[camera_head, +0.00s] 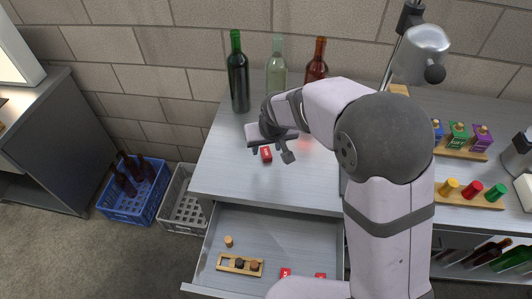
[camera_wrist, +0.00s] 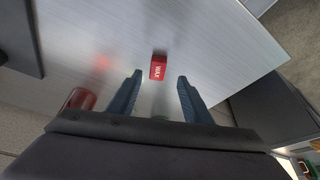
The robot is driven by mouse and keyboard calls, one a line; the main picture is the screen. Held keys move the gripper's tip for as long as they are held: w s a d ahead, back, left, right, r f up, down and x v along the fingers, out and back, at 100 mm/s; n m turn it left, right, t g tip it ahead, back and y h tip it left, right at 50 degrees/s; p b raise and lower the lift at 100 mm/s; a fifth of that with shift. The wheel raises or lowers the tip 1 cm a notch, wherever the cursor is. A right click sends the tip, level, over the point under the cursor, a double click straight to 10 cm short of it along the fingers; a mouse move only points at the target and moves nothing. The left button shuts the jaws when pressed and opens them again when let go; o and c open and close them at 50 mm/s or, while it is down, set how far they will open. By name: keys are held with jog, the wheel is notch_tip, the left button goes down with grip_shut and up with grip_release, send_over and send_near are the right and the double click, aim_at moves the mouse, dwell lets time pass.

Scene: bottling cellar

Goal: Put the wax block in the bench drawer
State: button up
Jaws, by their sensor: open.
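The wax block (camera_head: 266,154) is a small red block with white lettering on the grey bench top (camera_head: 215,172). It shows in the wrist view (camera_wrist: 158,68), ahead of the fingertips and between their lines. My gripper (camera_head: 279,152) is open and empty above the bench, close to the block; its fingers also show in the wrist view (camera_wrist: 159,78). The bench drawer (camera_head: 292,228) is pulled open below the bench front. It holds a cork, a wooden holder (camera_head: 240,265) and red blocks (camera_head: 286,273) near its front, partly cut off by my arm.
Green (camera_head: 238,75), clear (camera_head: 276,68) and brown (camera_head: 316,62) bottles stand along the back of the bench. A metal lamp (camera_head: 420,55) and wooden racks (camera_head: 462,194) with coloured pieces are on the right. Blue (camera_head: 137,196) and grey (camera_head: 183,203) crates stand on the floor at left.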

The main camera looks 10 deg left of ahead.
aim_at(266, 152)
jog(key=shift+w+p+x, duration=0.2)
jog(key=shift+p+x, duration=0.85)
jog(key=shift+x, duration=1.55)
jog(key=shift+d, duration=0.1)
grip_shut()
